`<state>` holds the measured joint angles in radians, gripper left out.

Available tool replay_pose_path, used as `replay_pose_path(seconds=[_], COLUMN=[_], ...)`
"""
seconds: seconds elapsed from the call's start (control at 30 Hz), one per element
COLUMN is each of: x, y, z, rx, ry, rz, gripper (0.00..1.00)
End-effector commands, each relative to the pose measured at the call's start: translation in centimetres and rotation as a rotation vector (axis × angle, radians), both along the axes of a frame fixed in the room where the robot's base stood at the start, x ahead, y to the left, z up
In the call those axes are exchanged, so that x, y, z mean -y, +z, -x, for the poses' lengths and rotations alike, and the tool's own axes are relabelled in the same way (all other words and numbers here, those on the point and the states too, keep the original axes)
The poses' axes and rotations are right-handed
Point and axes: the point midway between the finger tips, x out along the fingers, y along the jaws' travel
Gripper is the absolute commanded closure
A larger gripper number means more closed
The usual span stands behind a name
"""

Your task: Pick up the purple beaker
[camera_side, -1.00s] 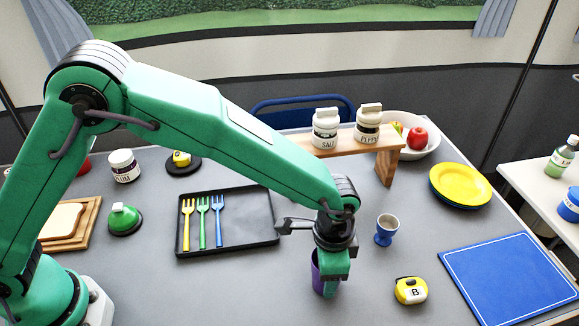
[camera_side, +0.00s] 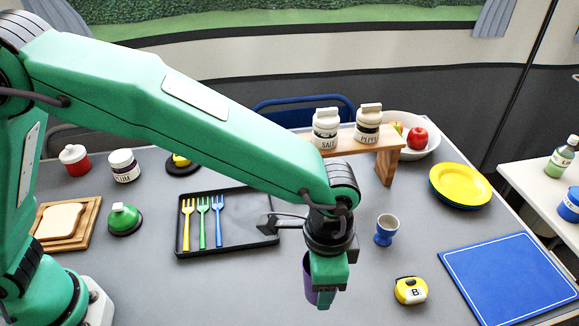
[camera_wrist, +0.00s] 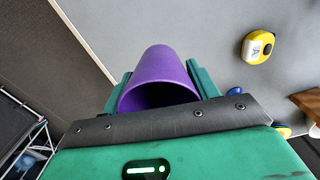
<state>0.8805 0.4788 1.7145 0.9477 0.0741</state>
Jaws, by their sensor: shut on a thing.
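The purple beaker (camera_wrist: 160,78) is between the two green fingers of my gripper (camera_wrist: 160,88) in the wrist view, with its open mouth facing the camera. In the side view my gripper (camera_side: 326,291) points down near the front of the table, shut on the beaker. The beaker (camera_side: 308,280) shows as a purple strip at the left of the fingers; the fingers hide the rest. Whether its base is clear of the table is hard to tell.
A blue egg cup (camera_side: 386,230) and a yellow tape measure (camera_side: 411,290) stand to the right of my gripper. A black tray (camera_side: 248,212) with forks lies to the left. A blue board (camera_side: 510,278) lies at the right.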

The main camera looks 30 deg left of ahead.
Motion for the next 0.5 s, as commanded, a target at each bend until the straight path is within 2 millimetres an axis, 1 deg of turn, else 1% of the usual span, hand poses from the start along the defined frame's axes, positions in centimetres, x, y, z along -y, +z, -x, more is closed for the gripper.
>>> replay_pose_path(seconds=[0.03, 0.2, 0.33, 0.5], x=[0.3, 0.9, 1.2, 1.4], y=[0.6, 2.0, 2.7, 3.1], z=[1.0, 3.2, 4.4, 5.1], rx=[0.001, 0.001, 0.0, 0.0], ry=[-0.005, -0.003, -0.001, -0.001], rz=[0.001, 0.001, 0.0, 0.0], gripper=[0.63, 0.63, 0.63, 0.63])
